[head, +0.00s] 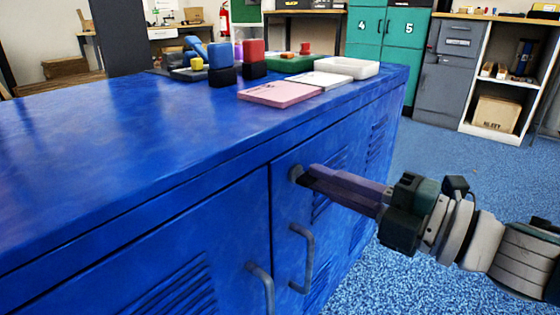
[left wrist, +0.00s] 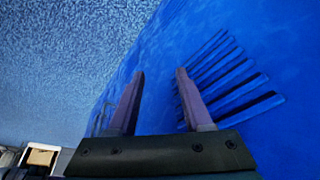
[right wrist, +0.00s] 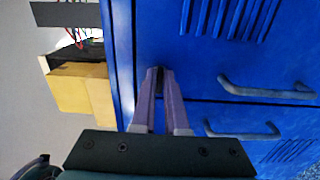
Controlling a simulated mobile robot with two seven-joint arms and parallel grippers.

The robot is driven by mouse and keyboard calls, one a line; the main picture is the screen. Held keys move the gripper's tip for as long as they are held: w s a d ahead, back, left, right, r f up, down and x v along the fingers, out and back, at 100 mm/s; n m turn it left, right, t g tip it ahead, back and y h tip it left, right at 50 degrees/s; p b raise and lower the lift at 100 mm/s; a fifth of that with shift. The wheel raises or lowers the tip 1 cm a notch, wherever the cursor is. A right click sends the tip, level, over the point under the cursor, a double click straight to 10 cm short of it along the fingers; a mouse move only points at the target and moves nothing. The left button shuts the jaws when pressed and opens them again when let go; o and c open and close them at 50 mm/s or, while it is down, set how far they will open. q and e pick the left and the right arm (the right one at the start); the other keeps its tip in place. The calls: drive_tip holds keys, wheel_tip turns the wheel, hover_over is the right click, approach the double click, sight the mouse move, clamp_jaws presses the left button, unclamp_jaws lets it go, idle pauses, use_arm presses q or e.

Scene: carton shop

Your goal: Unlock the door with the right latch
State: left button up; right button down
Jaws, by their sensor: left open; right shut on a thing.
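The blue cabinet (head: 150,170) has two front doors, the left door (head: 130,285) and the right door (head: 340,215); both look closed. The right latch (head: 295,173) is a small grey piece near the upper left corner of the right door. My right gripper (head: 306,175) is shut on this latch, and its fingers hide most of it. In the right wrist view the dark latch (right wrist: 160,76) shows between the fingertips. My left gripper (left wrist: 160,74) is open and empty, near a blue louvred surface (left wrist: 230,80); it is outside the head view.
Grey bar handles stand out from the left door (head: 262,285) and the right door (head: 303,255), below the latch. On the cabinet top are a pink pad (head: 278,94), a white tray (head: 348,68) and blue and red blocks. Blue floor (head: 450,170) lies open to the right.

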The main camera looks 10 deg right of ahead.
drive_tip(key=c, duration=0.9)
unclamp_jaws()
drive_tip(key=shift+c, duration=0.2)
drive_tip(key=p+v, duration=0.2)
drive_tip(key=v, duration=0.8)
